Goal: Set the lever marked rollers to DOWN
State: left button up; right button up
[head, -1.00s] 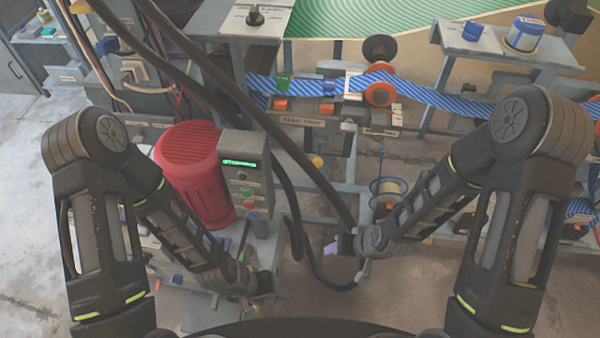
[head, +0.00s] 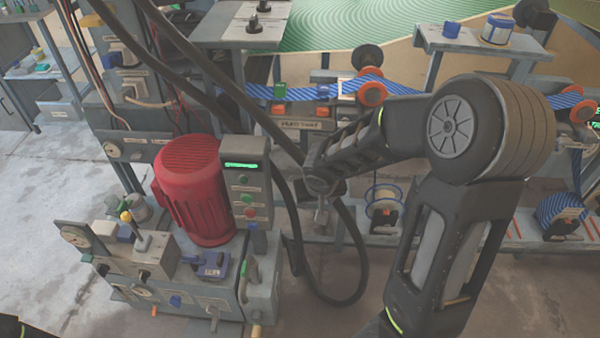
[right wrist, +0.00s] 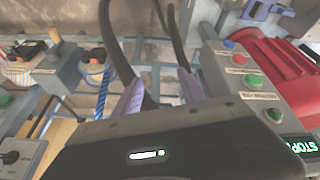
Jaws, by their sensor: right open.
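No label reading "rollers" is legible, so I cannot tell which lever it is. A lever with a dark knob (head: 253,24) stands on the grey bench top in the head view. Another small lever (head: 143,240) rises from the grey machine block at lower left. My right gripper (head: 322,215) hangs in front of the frame, left of the wire spool. My left gripper is out of view.
A red motor (head: 190,190) and a grey button box (head: 246,190) with a green display stand left of my right gripper. Thick black hoses (head: 350,250) loop close by it. A blue striped web (head: 400,85) runs behind. Floor at lower left is clear.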

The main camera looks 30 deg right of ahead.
dwell(0.4)
jog(key=w+d+p, duration=0.2)
jog(key=w, duration=0.1)
jog(key=w+d+p, duration=0.2)
jog(key=w, duration=0.2)
jog(key=w+d+p, duration=0.1)
jog(key=w+d, duration=0.1)
jog(key=w, duration=0.1)
jog(key=shift+w+d+r+p, duration=0.1)
jog(key=shift+w+d+p, duration=0.05)
jog(key=shift+d+p, duration=0.2)
jog(key=shift+w+f, duration=0.15)
jog(key=shift+f, duration=0.75)
jog(key=shift+w+d+f, duration=0.1)
jog(key=shift+w+f, duration=0.15)
jog(key=shift+f, duration=0.35)
jog(key=shift+c, duration=0.2)
grip_shut()
